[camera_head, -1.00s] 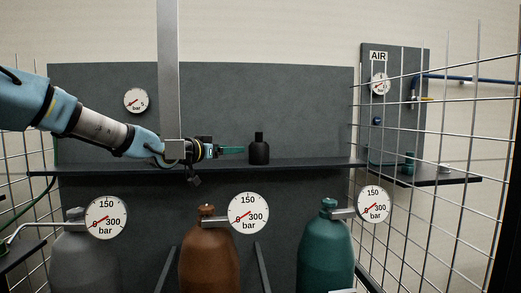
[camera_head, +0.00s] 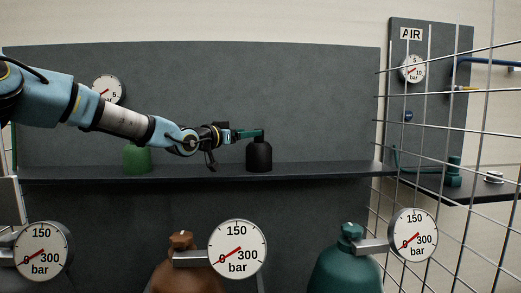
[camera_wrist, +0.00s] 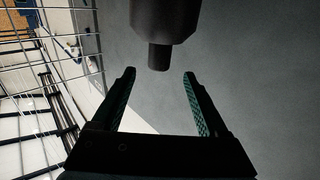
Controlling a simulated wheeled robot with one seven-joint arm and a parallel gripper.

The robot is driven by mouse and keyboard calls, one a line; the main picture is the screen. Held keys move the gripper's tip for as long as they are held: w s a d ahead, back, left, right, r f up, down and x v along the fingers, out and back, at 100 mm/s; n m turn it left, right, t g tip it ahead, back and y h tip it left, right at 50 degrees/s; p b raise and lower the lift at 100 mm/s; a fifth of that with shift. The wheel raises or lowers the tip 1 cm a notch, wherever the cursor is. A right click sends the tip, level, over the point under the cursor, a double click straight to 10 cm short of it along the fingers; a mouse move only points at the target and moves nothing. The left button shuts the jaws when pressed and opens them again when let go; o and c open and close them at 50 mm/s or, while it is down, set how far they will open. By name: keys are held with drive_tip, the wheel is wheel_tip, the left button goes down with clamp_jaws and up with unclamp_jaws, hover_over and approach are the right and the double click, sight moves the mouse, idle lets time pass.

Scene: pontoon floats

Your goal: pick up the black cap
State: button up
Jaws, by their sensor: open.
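The black cap (camera_head: 259,156) stands upright on the dark shelf, with a wide body and a narrower neck on top. My gripper (camera_head: 255,134) reaches in from the left at the height of the neck, and its green fingers overlap the neck in the head view. In the wrist view the cap (camera_wrist: 163,18) comes in from the top edge, its neck pointing down toward the gap between my open fingers (camera_wrist: 159,75). The neck's end lies about level with the fingertips, with space on both sides. Nothing is held.
The shelf (camera_head: 320,170) runs along a grey back panel. A green object (camera_head: 137,160) stands on it below my arm. Gas cylinders with gauges stand below, such as the teal one (camera_head: 347,268). A wire fence (camera_head: 450,131) and an AIR panel (camera_head: 438,35) are at right.

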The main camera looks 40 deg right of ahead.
sight(254, 143)
drive_tip(key=d+p, duration=0.1)
drive_tip(key=d, duration=0.3)
drive_tip(key=shift+w, duration=0.2)
drive_tip(key=d+p, duration=0.2)
drive_tip(key=d, duration=0.2)
drive_tip(key=shift+w+d, duration=0.1)
drive_tip(key=shift+d, duration=0.05)
drive_tip(key=shift+w+d+f+p, duration=0.1)
drive_tip(key=shift+d+p, duration=0.2)
drive_tip(key=shift+d, duration=0.15)
clamp_jaws()
idle(0.7)
